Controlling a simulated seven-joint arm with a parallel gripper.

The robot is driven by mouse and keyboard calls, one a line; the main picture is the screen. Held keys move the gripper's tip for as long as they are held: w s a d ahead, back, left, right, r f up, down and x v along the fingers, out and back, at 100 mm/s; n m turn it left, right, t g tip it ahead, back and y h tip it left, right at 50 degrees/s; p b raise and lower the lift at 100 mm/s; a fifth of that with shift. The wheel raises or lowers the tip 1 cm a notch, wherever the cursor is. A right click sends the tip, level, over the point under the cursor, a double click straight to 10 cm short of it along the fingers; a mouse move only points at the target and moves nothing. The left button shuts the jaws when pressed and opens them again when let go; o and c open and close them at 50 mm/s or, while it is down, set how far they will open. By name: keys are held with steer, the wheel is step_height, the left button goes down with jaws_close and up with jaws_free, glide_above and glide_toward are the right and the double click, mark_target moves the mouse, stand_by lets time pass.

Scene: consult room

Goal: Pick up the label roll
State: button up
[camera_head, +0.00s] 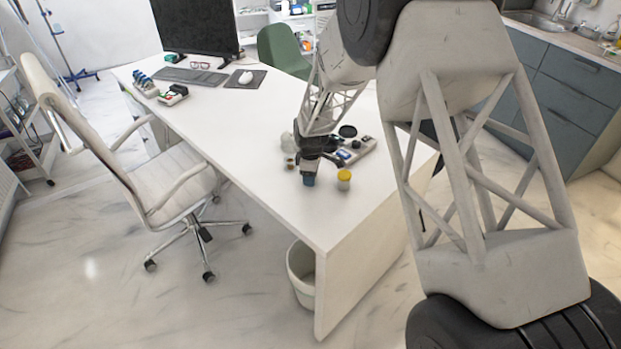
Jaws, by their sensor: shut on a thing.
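My gripper (309,175) is over the near part of the white desk (290,215), pointing down. A small jar with a yellow lid (344,175) stands just right of my gripper.
Behind my gripper are a dark round item (347,131) and a grey tray (360,150) with small things. A monitor (196,25), keyboard (190,76) and mouse (246,77) stand at the far end. The desk's middle and near corner are clear. A white chair (165,175) stands left.

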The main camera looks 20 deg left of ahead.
steer(key=shift+r, duration=0.1)
steer(key=shift+r, duration=0.8)
step_height(320, 180, up, 2)
steer(key=s+d, duration=0.3)
steer(key=s, duration=0.1)
steer(key=s+d, duration=0.3)
steer(key=s, duration=0.1)
steer(key=s+d+r, duration=0.1)
steer(key=s+d, duration=0.2)
steer(key=s, duration=0.2)
steer(key=shift+d+r, duration=0.1)
steer(key=shift+s, duration=0.1)
steer(key=w+a+r+n, duration=0.1)
steer(key=w, duration=1.2)
steer(key=w+a+r+n, duration=0.2)
steer(key=w, duration=1.2)
steer(key=w+a+r+n, duration=0.1)
steer(key=w+a, duration=0.1)
steer(key=w, duration=1.2)
steer(key=shift+w+r, duration=0.1)
steer(key=shift+r, duration=0.25)
steer(key=shift+w+n, duration=0.3)
